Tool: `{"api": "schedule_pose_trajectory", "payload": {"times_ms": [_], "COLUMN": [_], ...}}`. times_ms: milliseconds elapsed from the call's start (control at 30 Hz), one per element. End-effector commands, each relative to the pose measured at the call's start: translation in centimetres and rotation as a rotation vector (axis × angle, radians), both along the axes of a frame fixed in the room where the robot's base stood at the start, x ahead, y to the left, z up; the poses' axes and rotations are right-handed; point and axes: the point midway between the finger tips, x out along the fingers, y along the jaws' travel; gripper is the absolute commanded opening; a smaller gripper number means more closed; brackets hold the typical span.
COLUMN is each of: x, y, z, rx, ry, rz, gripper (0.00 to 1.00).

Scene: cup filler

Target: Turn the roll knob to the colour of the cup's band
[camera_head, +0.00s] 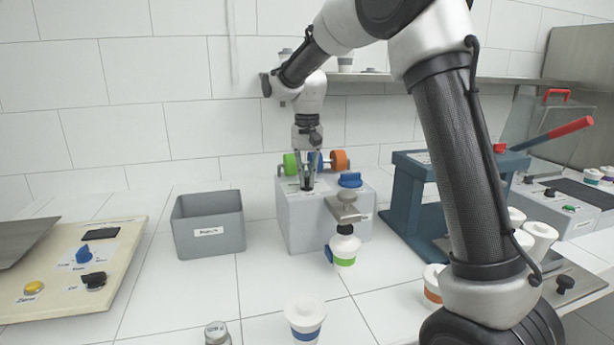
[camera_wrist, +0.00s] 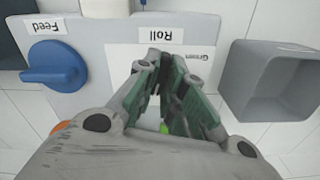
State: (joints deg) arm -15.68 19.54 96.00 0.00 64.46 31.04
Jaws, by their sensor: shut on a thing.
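The grey filler box (camera_head: 298,222) stands mid-counter, with green (camera_head: 291,164), blue (camera_head: 315,160) and orange (camera_head: 338,160) rolls at its back. A white cup (camera_head: 344,246) with a green band is at its front, under the metal nozzle (camera_head: 346,207). My gripper (camera_head: 307,184) points down at the box top. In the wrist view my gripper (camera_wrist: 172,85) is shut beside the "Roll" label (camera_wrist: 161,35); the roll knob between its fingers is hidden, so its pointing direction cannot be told. A "Green" label (camera_wrist: 201,55) shows beside the fingers.
The blue feed knob (camera_head: 350,180) is right of my gripper. A grey bin (camera_head: 208,224) stands left of the box, and a blue press frame (camera_head: 405,190) right. A blue-banded cup (camera_head: 305,318) and an orange-banded cup (camera_head: 432,287) stand in front. A control panel (camera_head: 75,265) lies left.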

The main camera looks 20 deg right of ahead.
Motion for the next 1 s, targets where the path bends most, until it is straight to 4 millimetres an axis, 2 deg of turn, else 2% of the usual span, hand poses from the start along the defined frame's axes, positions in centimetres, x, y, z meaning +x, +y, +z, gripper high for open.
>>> {"api": "schedule_pose_trajectory", "payload": {"times_ms": [1000], "x": [0.02], "y": [-0.01], "z": [0.07], "rx": [0.000], "ry": [-0.001], "rz": [0.963], "gripper": [0.00]}}
